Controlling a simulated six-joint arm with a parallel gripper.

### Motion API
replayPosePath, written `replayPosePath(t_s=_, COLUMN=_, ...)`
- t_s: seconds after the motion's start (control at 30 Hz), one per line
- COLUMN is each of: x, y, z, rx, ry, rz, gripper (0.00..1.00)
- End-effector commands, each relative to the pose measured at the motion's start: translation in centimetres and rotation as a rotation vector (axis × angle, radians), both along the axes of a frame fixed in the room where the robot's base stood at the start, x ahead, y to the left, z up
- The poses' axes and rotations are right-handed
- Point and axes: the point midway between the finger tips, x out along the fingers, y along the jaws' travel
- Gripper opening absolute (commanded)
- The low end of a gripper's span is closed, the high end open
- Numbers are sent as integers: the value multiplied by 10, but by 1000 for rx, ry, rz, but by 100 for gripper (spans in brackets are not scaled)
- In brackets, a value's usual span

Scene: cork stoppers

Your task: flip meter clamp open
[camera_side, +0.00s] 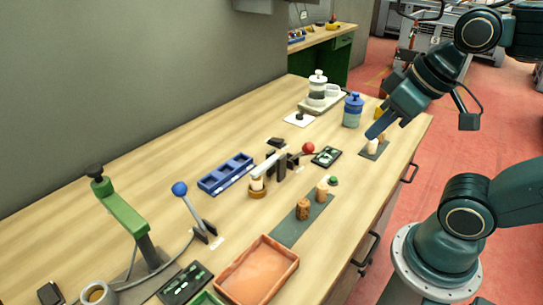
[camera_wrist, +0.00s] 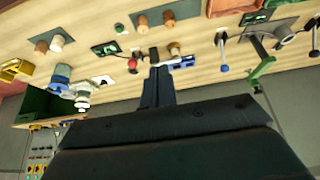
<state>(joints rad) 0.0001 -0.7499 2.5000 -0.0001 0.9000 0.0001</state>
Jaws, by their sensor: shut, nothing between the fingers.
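Two levered clamps stand on the bench, and I cannot tell which one the task calls the meter clamp. One has a red ball (camera_side: 309,148) and a pale arm (camera_side: 265,165) lying nearly level over a cork in a round holder; a small dark meter panel (camera_side: 326,157) is beside it. The other has a blue ball (camera_side: 180,189) on a raised, tilted lever, with a larger dark panel (camera_side: 185,284) nearer the front. My gripper (camera_side: 371,136) is shut and empty, above the far right mat. The wrist view shows its fingers (camera_wrist: 158,72), with the red ball (camera_wrist: 132,63) to their left.
Corks stand on a front mat (camera_side: 288,232) and a far right mat (camera_side: 366,155). A blue jar (camera_side: 352,110) is close to my gripper. A blue rack (camera_side: 226,173), an orange tray (camera_side: 292,260) and a green lever press (camera_side: 120,208) stand further left.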

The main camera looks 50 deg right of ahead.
Motion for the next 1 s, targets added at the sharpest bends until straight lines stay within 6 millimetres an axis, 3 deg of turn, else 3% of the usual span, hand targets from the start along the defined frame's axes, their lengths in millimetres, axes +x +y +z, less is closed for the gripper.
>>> replayPosePath(t_s=0.23, x=2, y=-1, z=0, rx=15, ry=4, rz=-33, gripper=0)
replayPosePath(t_s=0.47, x=10, y=-4, z=-2, rx=80, ry=22, rz=-175, gripper=0)
replayPosePath(t_s=1.0, x=40, y=-22, z=-15, rx=335, ry=76, rz=-779, gripper=0)
